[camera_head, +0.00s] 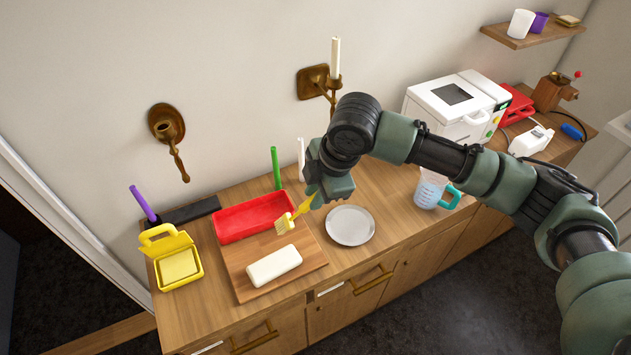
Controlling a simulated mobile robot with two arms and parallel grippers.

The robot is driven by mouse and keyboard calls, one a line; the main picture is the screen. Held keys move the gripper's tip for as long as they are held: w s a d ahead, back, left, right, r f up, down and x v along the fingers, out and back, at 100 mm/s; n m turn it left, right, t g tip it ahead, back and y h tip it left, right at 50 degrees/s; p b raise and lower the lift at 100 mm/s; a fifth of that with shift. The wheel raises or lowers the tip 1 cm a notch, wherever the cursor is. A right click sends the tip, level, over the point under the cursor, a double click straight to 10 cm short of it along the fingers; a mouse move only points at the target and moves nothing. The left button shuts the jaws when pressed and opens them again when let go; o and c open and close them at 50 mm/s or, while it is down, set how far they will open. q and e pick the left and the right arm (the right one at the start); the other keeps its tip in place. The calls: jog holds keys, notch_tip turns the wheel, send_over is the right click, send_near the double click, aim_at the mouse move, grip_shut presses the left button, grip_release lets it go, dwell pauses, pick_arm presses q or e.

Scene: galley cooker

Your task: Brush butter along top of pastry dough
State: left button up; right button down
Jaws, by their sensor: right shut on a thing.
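A pale, oblong block of pastry dough (274,265) lies on a wooden board (240,262) on the counter. My right gripper (314,203) is shut on a yellow-handled brush (290,219) with pale bristles. The brush tilts down to the left, and its bristles are just behind and above the dough, near the red tray; I cannot tell whether they touch anything. A yellow butter dish (166,241) with its lid up holds a pale yellow slab of butter (179,266), left of the board. My left gripper is out of view.
A red tray (253,217) sits behind the board. A white plate (350,225) lies to the right, then a measuring cup (430,188) with a teal handle. Candles stand at the back; a white appliance (455,105) is further right. Bare counter shows in front of the plate.

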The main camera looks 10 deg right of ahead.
aim_at(301, 210)
jog(key=shift+f+b, duration=2.5)
jog(key=shift+f, duration=0.15)
jog(key=shift+r, duration=0.15)
